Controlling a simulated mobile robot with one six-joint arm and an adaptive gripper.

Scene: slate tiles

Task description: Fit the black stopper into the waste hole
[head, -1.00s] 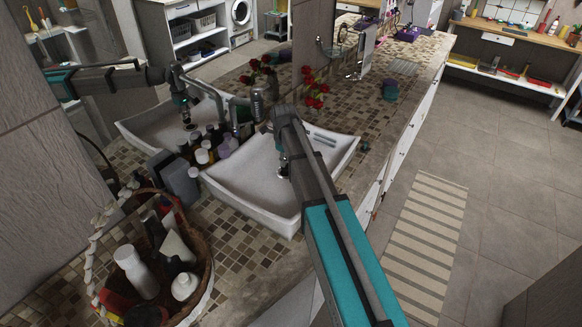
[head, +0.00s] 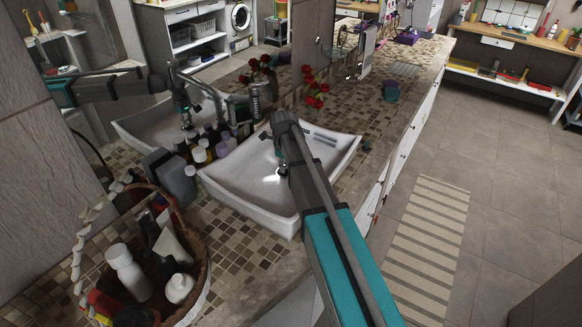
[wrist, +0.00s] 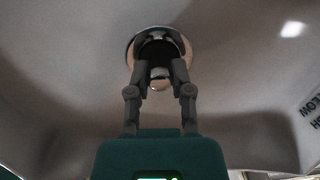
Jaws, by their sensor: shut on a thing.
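My gripper (wrist: 161,76) points down into the white basin (head: 235,185), its fingers closed on the black stopper (wrist: 158,54). A small metal piece (wrist: 159,83) shows between the fingertips. The chrome ring of the waste hole (wrist: 133,46) shows around the dark stopper in the wrist view. The stopper lines up with the hole, but I cannot tell whether it sits in it or just above. In the head view my arm covers much of the basin's right side, and the stopper is too small to make out.
Several bottles (head: 203,153) stand left of the basin by the tap (head: 254,100). A wicker basket (head: 200,275) of toiletries stands at the front left. Red flowers (head: 314,92) stand behind the basin. A mirror at left repeats basin and arm. The counter beyond is mostly clear.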

